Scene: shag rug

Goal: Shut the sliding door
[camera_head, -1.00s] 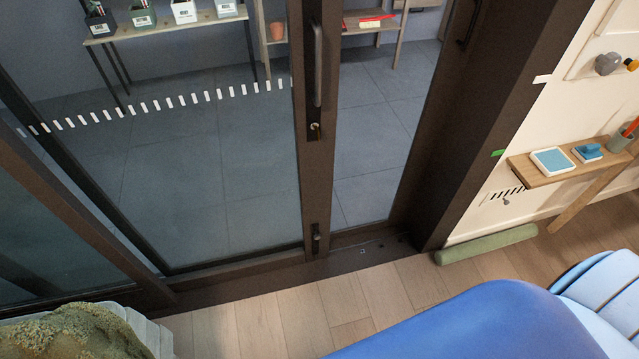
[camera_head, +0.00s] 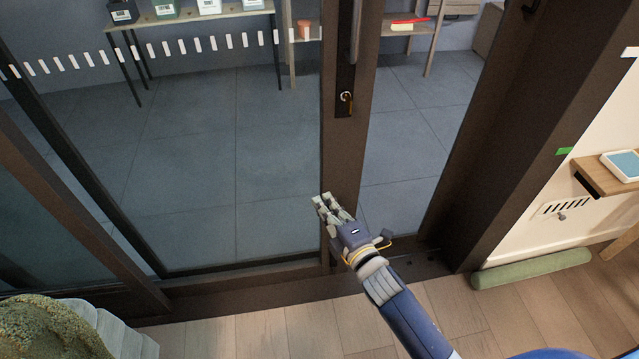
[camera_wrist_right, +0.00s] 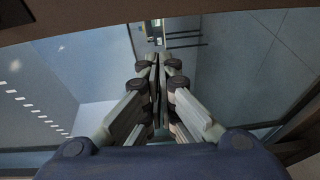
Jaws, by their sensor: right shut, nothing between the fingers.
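The sliding door is a glass panel with a dark brown frame; its leading stile (camera_head: 343,150) stands left of the door post (camera_head: 525,120). An open gap between stile and post shows the grey floor beyond. A vertical pull handle (camera_head: 357,30) and a lock with a key (camera_head: 346,98) are on the stile. My right gripper (camera_head: 324,203) is shut and empty, in front of the lower stile, below the lock. Whether it touches the stile I cannot tell. In the right wrist view, its closed fingers (camera_wrist_right: 158,75) point away from the camera. My left gripper is not in view.
A green roll (camera_head: 532,268) lies on the wood floor by the wall right of the post. A wooden shelf (camera_head: 600,180) is on that wall. A greenish shaggy thing (camera_head: 45,330) is at lower left. A table (camera_head: 190,20) with boxes stands beyond the glass.

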